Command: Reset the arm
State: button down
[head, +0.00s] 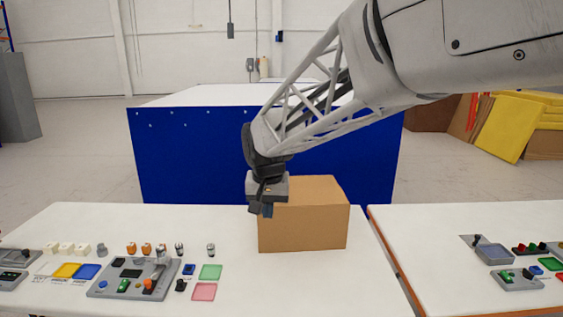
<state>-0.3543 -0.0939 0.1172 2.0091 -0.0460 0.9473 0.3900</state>
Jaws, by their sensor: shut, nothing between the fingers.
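My arm reaches in from the upper right of the head view. My gripper (262,210) points down, shut and empty, in front of the upper left part of a brown cardboard box (305,232). The box stands on the white table (225,290). I cannot tell whether the gripper touches the box. The gripper and wrist hide the box's upper left corner.
A grey control panel (118,286) with buttons and several small parts covers the table's left side. Green (210,272) and pink (204,292) squares lie right of it. A second white table (450,290) with controls is at the right. A blue-sided bench (170,160) stands behind.

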jog(key=s+d, duration=1.4)
jog(key=s, duration=0.1)
jog(key=s+d+f, duration=0.2)
jog(key=s+d, duration=0.2)
jog(key=s, duration=0.3)
jog(key=s+d+f, duration=0.3)
jog(key=s, duration=0.5)
jog(key=shift+d+t, duration=0.3)
jog(key=shift+d, duration=0.1)
jog(key=c, duration=1.8)
grip_release()
jog(key=shift+s, duration=0.1)
